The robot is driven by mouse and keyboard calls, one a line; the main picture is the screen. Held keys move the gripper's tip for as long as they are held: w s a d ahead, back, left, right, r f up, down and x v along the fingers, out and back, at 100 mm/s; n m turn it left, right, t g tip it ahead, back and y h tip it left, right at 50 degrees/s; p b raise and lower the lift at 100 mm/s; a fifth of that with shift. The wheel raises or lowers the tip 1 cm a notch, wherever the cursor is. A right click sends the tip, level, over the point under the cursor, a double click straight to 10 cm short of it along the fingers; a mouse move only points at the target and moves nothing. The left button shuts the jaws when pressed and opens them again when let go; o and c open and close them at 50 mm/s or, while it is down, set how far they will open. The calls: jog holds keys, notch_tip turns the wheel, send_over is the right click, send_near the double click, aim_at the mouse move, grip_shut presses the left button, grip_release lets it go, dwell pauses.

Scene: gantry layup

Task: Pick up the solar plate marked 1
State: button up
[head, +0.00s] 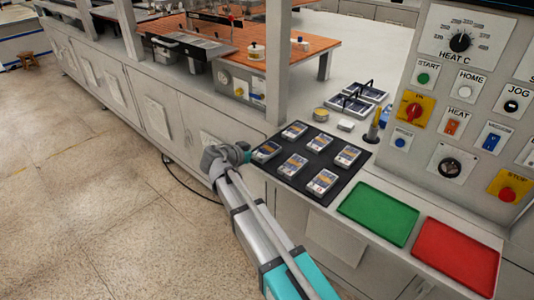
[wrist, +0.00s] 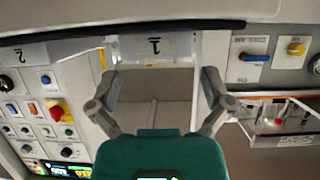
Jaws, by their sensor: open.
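Several solar plates (head: 322,181) with pale, dark and orange print lie in two rows on a black mat (head: 286,175) on the counter in the head view. Their numbers are too small to read there. My gripper (head: 226,153) is at the mat's left edge, close to the front-left plate (head: 266,151). In the wrist view my gripper (wrist: 157,82) is open, with its fingers wide apart and nothing between them. A pale face marked 1 (wrist: 154,46), upside down, shows beyond the fingertips. I cannot tell how far off it is.
A green tray (head: 379,214) and a red tray (head: 456,256) lie right of the mat. A control panel (head: 462,100) with buttons stands behind them. A post (head: 277,60) rises at the mat's back left.

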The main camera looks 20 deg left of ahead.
aim_at(266, 151)
jog(key=shift+b+x, duration=0.95)
jog(key=shift+x, duration=1.65)
jog(key=shift+s, duration=0.1)
jog(key=c, duration=1.1)
